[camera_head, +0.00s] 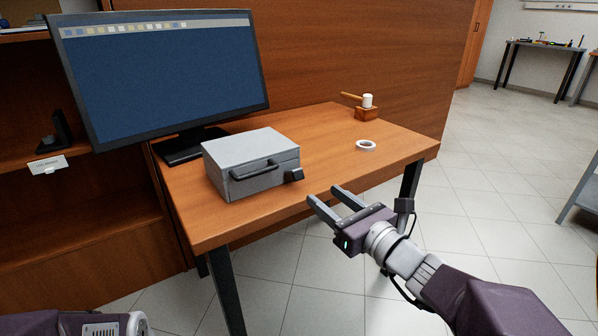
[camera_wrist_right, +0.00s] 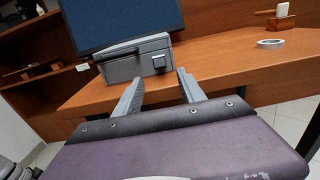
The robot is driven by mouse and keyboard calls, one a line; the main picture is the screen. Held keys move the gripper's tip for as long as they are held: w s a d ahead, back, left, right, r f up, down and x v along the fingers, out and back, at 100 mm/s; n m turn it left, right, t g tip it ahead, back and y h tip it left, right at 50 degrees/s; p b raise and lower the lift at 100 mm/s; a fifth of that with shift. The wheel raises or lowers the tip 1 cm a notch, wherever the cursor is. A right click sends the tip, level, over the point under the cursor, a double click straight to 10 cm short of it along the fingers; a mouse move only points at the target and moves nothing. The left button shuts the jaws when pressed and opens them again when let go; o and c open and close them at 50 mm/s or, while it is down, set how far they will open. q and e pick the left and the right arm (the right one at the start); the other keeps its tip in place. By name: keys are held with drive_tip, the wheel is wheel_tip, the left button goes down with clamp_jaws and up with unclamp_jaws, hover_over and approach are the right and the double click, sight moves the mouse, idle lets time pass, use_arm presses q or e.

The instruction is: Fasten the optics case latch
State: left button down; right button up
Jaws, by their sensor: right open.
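The grey optics case (camera_head: 250,163) stands on the wooden table with its lid down. It has a dark handle (camera_head: 254,171) on its front face. A small dark latch (camera_head: 294,175) sits at the right end of that face; whether it is fastened I cannot tell. In the right wrist view the case (camera_wrist_right: 128,68) and the latch (camera_wrist_right: 158,59) show beyond the fingers. My right gripper (camera_head: 328,197) is open and empty, in front of the table edge, to the right of the latch and apart from it. My left gripper is out of view; only part of my left arm shows at lower left.
A large monitor (camera_head: 165,75) stands behind the case. A white ring of tape (camera_head: 366,146) and a wooden block with a white-topped piece (camera_head: 367,110) are at the table's right. The table top (camera_head: 325,150) between case and tape is clear. A shelf (camera_head: 80,230) stands at left.

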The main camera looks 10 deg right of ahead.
sight(300, 178)
drive_tip(key=x, duration=0.8)
drive_tip(key=shift+w+a+f+b, duration=0.1)
drive_tip(key=shift+w+f+b, duration=0.1)
drive_tip(key=shift+f+b, duration=0.1)
drive_tip(key=shift+w+a+r, duration=0.1)
drive_tip(key=shift+w, duration=0.25)
